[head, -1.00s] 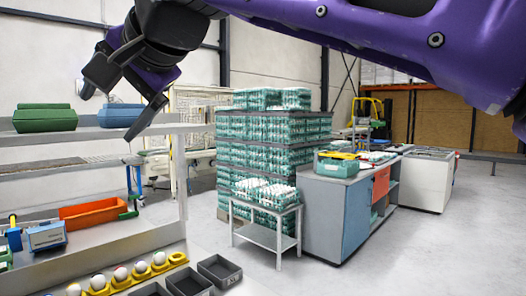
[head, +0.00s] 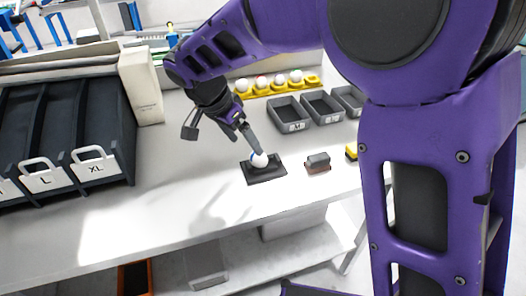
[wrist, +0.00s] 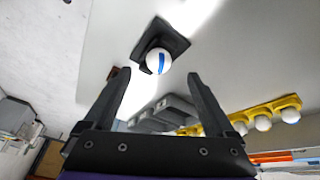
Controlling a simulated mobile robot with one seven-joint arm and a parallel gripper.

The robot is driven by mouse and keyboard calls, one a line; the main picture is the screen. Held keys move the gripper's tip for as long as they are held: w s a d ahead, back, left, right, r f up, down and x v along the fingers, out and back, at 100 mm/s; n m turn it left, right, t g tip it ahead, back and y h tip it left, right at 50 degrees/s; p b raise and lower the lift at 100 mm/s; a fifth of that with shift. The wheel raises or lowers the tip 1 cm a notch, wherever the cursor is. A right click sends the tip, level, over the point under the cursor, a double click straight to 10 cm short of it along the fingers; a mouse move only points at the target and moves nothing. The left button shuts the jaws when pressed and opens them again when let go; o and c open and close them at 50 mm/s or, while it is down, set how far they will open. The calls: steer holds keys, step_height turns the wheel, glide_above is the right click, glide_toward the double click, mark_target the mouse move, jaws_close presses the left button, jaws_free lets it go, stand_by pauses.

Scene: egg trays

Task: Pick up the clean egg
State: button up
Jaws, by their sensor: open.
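A white egg (head: 259,160) with a blue stripe, clear in the wrist view (wrist: 158,61), sits on a small black stand (head: 266,174) on the light bench. My gripper (head: 250,143) is close above it, pointing down at it. In the wrist view my open, empty gripper (wrist: 157,80) has a finger on each side, with the egg just beyond the tips, roughly centred. Contact does not show. Several white eggs sit in a yellow holder (head: 312,83) behind; one has a reddish mark. It also shows in the wrist view (wrist: 241,114).
Grey bins (head: 290,114) stand between the holder and the stand. A small dark block (head: 317,162) and a yellow item (head: 351,151) lie to the right. Dark sloped chutes labelled L and XL (head: 95,167) stand at the left. The bench front (head: 180,215) is clear.

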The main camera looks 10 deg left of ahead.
mark_target(259, 160)
steer(key=x, duration=0.7)
steer(key=shift+w+d+f+b, duration=0.2)
steer(key=shift+w+d+b, duration=0.1)
steer(key=shift+b, duration=0.1)
steer(key=shift+r, duration=0.1)
steer(key=c, duration=0.8)
